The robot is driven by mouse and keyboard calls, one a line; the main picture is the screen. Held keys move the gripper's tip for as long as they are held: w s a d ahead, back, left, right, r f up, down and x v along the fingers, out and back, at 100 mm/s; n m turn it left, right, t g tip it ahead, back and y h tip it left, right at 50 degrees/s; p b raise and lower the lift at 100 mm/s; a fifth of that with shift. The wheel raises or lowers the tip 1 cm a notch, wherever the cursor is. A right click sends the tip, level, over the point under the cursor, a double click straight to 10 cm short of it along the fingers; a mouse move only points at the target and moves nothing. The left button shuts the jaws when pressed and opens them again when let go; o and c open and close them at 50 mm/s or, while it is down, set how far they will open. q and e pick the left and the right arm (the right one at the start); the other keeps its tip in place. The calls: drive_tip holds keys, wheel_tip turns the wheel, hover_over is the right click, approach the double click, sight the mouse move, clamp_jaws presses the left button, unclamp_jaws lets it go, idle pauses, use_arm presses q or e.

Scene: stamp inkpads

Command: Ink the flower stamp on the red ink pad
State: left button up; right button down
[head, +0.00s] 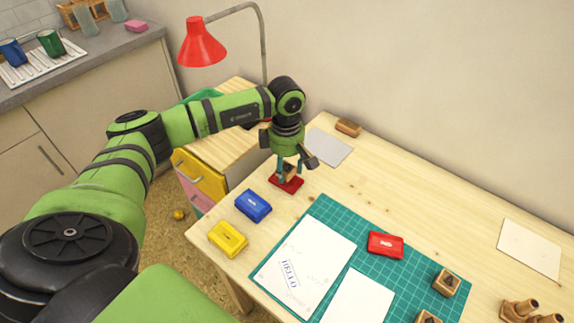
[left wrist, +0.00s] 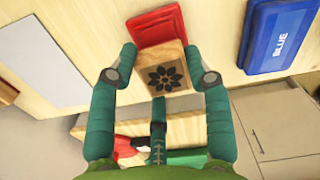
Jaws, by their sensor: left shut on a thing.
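My left gripper (head: 290,174) is shut on the flower stamp. The stamp (left wrist: 167,78) is a small wooden block with a dark flower mark on its top, held between the teal fingers in the left wrist view. The red ink pad (head: 293,187) lies on the desk directly under the stamp and looks uncovered. It also shows as a red slab beyond the stamp in the left wrist view (left wrist: 158,26). I cannot tell whether the stamp's underside touches the pad. My right gripper is out of view.
A labelled red case or lid (head: 386,245) lies on the green cutting mat (head: 320,207). A blue pad (head: 253,205) and a yellow pad (head: 228,239) sit near the desk's left edge. More wooden stamps (head: 446,283) stand at right. A red lamp (head: 202,45) is behind.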

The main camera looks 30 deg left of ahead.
use_arm(q)
drive_tip(key=shift+f, duration=0.25)
idle(0.5)
drive_tip(key=shift+f+b, duration=0.35)
drive_tip(key=shift+b, duration=0.25)
idle(1.1)
drive_tip(key=shift+r, duration=0.25)
drive_tip(key=shift+r+p, duration=0.35)
drive_tip(key=shift+r, duration=0.1)
drive_tip(key=shift+r+p, duration=1.8)
drive_tip(key=shift+r, duration=1)
drive_tip(key=shift+f, duration=0.1)
